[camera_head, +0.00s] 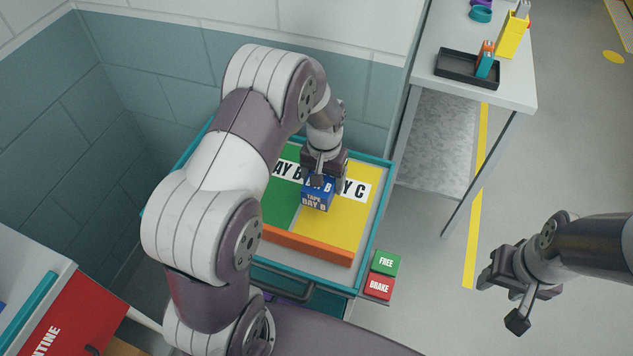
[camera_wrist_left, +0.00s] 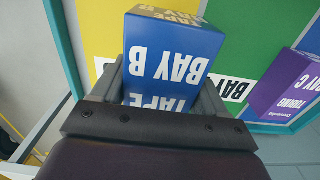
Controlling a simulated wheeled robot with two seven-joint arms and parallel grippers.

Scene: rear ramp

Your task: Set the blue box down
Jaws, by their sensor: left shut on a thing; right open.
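The blue box (camera_head: 317,199), marked TAPE BAY B, is between the fingers of my left gripper (camera_head: 323,182). It is over the yellow field (camera_head: 345,215) of the teal-rimmed cart top (camera_head: 374,228), near the border with the green field (camera_head: 281,203). In the left wrist view the blue box (camera_wrist_left: 165,60) stands between both fingers. Whether its underside touches the surface cannot be told. My right gripper (camera_head: 501,298) is open and empty over the floor at the right.
A purple box (camera_wrist_left: 287,85), marked TUBING BAY C, stands on the cart, hidden by my arm in the head view. An orange bar (camera_head: 308,246) lines the cart's front. FREE (camera_head: 385,262) and BRAKE (camera_head: 378,288) pads sit beside it. A table (camera_head: 425,88) stands right.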

